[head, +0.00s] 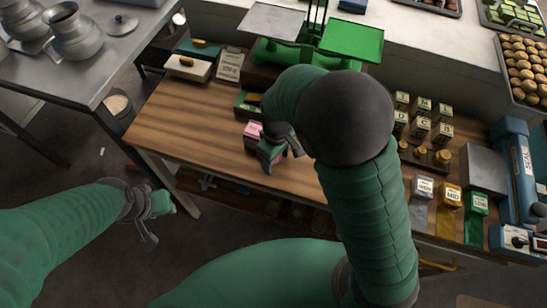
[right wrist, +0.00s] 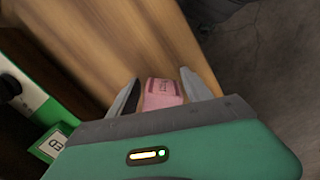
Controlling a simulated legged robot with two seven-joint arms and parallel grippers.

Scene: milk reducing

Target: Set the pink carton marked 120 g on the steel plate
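The pink carton (head: 252,130) stands on the wooden bench, partly hidden by my right gripper (head: 279,152). In the right wrist view the pink carton (right wrist: 162,93) sits between the two fingers of my right gripper (right wrist: 160,92). A gap shows on each side of it, so the fingers are open around it. Its marking is too blurred to read. The grey steel plate (head: 270,21) is the left pan of a balance at the back of the bench.
The balance's green pan (head: 352,41) is right of the steel plate. Small labelled boxes (head: 421,127) and brass weights (head: 421,153) stand on the right of the bench. A steel table (head: 85,70) with jugs is at left. Bare wood (head: 190,125) lies left of the carton.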

